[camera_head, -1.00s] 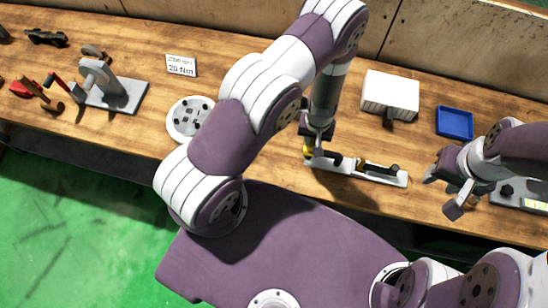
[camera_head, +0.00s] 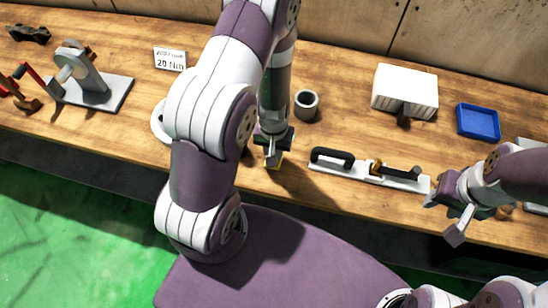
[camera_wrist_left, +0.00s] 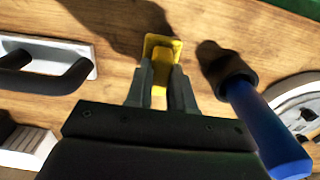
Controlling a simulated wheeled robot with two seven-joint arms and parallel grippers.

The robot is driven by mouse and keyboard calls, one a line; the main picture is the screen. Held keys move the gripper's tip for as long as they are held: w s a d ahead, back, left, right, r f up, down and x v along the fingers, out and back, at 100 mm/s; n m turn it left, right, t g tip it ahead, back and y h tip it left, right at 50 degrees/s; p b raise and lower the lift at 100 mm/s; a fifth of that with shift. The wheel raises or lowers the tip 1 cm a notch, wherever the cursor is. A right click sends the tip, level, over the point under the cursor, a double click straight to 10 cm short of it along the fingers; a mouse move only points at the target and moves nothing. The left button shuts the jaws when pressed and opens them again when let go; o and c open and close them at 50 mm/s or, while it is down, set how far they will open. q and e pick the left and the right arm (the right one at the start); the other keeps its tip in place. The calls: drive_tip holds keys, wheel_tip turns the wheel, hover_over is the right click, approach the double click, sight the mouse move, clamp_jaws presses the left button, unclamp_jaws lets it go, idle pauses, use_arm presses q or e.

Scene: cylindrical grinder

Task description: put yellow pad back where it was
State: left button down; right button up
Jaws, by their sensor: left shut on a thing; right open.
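The yellow pad (camera_wrist_left: 163,47) is between the fingers of my left gripper (camera_wrist_left: 160,88) in the left wrist view, and they are shut on it. In the head view only a small yellow part of the pad (camera_head: 279,160) shows below my left gripper (camera_head: 272,150). It is over the wood, left of the white base (camera_head: 340,168) with the black handle. I cannot tell whether the pad touches the table. My right gripper (camera_head: 456,212) is open and empty near the front right edge.
A grey hollow cylinder (camera_head: 306,104) stands behind my left gripper. A blue-handled tool (camera_wrist_left: 268,130) lies close to its right in the wrist view. A white box (camera_head: 405,88) and a blue tray (camera_head: 479,122) stand at the back right. A stand (camera_head: 92,90) is at left.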

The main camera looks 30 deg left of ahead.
use_arm(q)
wheel_tip(320, 180, down, 2)
drive_tip(key=shift+f+b, duration=0.15)
drive_tip(key=shift+b, duration=0.15)
drive_tip(key=shift+f, duration=0.15)
drive_tip(key=shift+w, duration=0.1)
drive_tip(key=shift+f, duration=0.15)
drive_tip(key=c, duration=1)
unclamp_jaws()
use_arm(e)
wheel_tip(320, 180, down, 2)
